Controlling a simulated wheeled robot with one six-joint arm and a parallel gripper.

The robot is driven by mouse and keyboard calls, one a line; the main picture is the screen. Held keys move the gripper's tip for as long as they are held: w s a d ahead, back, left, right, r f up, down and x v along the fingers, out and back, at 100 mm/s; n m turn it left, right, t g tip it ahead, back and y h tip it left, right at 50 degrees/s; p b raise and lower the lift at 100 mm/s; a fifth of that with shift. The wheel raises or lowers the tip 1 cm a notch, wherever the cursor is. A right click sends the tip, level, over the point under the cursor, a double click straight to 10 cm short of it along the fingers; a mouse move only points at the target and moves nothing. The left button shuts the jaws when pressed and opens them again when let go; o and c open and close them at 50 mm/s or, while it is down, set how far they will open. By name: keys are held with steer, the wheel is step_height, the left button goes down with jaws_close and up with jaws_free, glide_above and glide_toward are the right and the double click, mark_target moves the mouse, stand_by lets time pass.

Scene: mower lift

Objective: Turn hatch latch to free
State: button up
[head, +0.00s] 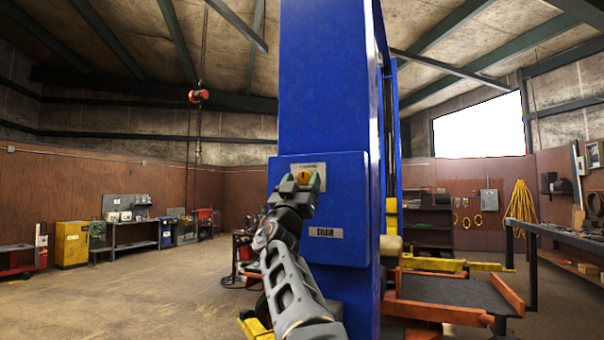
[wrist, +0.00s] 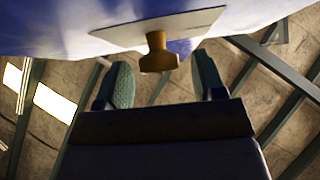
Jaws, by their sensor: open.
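The hatch latch is a small yellow-brown knob (head: 303,177) on a light plate (head: 310,168) on the blue hatch panel (head: 345,200) of the tall blue column. The knob also shows in the wrist view (wrist: 158,53), standing out from its plate (wrist: 150,28). My gripper (head: 306,185) is open in front of the knob, and in the wrist view its two green-padded fingers (wrist: 165,82) stand apart on either side of the knob's line. The knob's end lies near the fingertips, and I see no finger touching it. The latch's turned position cannot be told.
An orange-edged lift platform (head: 450,292) with yellow arms is right of the column. A workbench (head: 540,235) stands far right. The floor on the left (head: 130,290) is open.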

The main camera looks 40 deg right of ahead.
steer(key=shift+w+d+r, duration=0.1)
steer(key=shift+d+r, duration=0.05)
steer(key=shift+c, duration=0.3)
steer(key=c, duration=0.8)
